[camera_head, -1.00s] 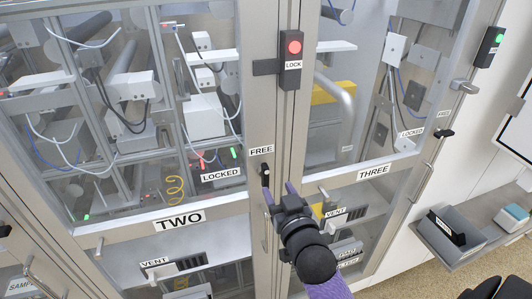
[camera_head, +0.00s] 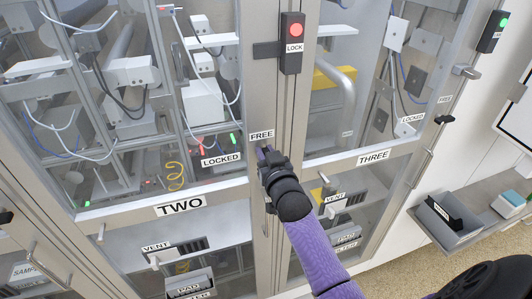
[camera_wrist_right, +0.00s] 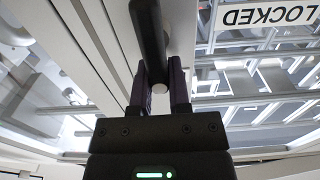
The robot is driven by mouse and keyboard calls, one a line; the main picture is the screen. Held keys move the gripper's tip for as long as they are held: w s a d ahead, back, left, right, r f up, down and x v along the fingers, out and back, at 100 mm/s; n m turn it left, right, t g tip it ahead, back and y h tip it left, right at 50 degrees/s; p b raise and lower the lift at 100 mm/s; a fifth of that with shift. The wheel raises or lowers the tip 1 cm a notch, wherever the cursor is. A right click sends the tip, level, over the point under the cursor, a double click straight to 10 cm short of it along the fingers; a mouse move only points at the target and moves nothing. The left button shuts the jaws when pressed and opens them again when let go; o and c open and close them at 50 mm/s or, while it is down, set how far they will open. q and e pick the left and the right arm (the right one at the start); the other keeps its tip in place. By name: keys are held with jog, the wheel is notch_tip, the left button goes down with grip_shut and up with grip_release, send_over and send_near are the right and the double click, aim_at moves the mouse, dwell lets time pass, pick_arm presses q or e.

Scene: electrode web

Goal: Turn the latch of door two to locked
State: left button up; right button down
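Door two carries the label TWO (camera_head: 180,207). Its latch is a dark handle that shows in the right wrist view (camera_wrist_right: 150,35); in the head view my gripper hides most of it. It sits just below the FREE label (camera_head: 262,134). The LOCKED label (camera_head: 221,159) is to its left on the door; it also shows in the wrist view (camera_wrist_right: 265,16). My right gripper (camera_head: 267,152) is at the latch; in the wrist view its two purple fingers (camera_wrist_right: 160,84) stand close on either side of the handle's end, seemingly closed on it. My left gripper is out of view.
A black box with a red lamp and LOCK label (camera_head: 292,45) is on the post above. Door three (camera_head: 373,157) is to the right, with its own latch (camera_head: 444,119). A grey bin (camera_head: 448,222) sits on a shelf at right. Vent handles lie below.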

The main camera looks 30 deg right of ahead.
aim_at(251, 157)
dwell(0.4)
jog(key=n, duration=0.2)
jog(key=a+n, duration=0.1)
jog(key=n, duration=0.5)
jog(key=shift+w+a+f, duration=0.2)
jog(key=shift+a+f, duration=0.2)
jog(key=n, duration=0.2)
jog(key=n+b, duration=0.1)
jog(key=f+n, duration=0.1)
jog(key=n, duration=0.1)
jog(key=shift+w+a+n+b, duration=0.1)
jog(key=shift+a+n+b, duration=0.2)
jog(key=shift+a+b, duration=0.05)
jog(key=shift+a+f+n+b, duration=0.1)
jog(key=shift+f+n+b, duration=0.15)
jog(key=shift+n, duration=0.8)
jog(key=shift+f+n+b, duration=0.25)
jog(key=shift+n, duration=0.8)
jog(key=c, duration=0.6)
grip_release()
